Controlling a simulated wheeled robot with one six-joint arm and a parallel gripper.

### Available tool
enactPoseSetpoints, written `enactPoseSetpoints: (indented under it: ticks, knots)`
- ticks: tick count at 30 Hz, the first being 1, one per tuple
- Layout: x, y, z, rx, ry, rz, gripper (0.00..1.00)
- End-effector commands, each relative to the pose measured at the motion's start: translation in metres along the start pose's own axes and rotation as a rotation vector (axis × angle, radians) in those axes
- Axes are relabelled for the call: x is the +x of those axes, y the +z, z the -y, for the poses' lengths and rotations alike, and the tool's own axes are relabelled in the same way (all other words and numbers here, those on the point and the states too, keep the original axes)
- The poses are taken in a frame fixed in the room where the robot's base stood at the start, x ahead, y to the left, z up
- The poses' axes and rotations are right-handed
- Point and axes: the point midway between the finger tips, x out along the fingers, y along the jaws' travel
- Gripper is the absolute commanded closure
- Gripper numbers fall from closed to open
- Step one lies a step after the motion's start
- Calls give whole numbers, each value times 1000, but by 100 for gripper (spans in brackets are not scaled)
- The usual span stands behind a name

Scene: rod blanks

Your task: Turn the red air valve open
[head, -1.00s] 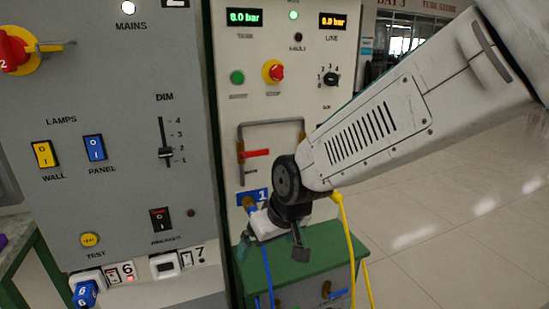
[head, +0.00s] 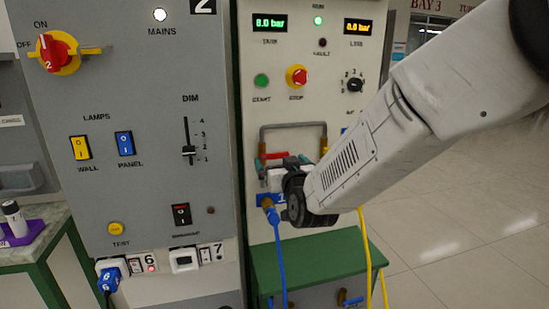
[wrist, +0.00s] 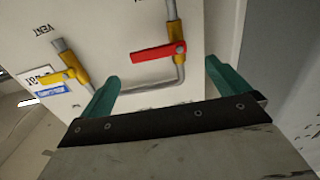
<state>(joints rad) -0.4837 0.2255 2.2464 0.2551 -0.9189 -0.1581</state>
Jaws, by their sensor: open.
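The red air valve lever (wrist: 158,53) shows in the wrist view, ahead of and roughly between my two green fingers. It sticks out sideways from a brass valve body (wrist: 177,35), across the grey pipe. In the head view, part of the red lever (head: 276,155) shows on the pale panel, left of the pipe loop's middle. My gripper (wrist: 160,70) is open, with nothing between its fingers, and appears apart from the lever. In the head view my gripper (head: 284,164) is in front of the valve area and hides part of it.
Beside the valve, the grey pipe (head: 293,126) bends in a loop. A second brass valve (wrist: 70,73), by the VENT label, is left in the wrist view. A blue hose (head: 277,255) hangs below my gripper. A green bench top (head: 330,250) lies under it.

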Motion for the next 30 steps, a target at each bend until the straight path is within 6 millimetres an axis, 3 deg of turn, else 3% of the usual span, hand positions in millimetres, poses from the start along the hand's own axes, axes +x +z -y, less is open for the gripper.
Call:
enactPoseSetpoints:
  ticks: [3, 9, 18, 19, 25, 26, 27, 30]
  knots:
    - [20, 1, 0, 0, 0, 1, 0]
    - [40, 0, -1, 1, 1, 1, 0]
    - [44, 0, -1, 1, 0, 2, 0]
    - [44, 0, -1, 1, 0, 2, 3]
    - [44, 0, -1, 1, 0, 2, 58]
    - [44, 0, -1, 1, 0, 2, 63]
    - [47, 1, 13, 0, -3, 2, 63]
    - [46, 0, 5, -7, -5, 2, 63]
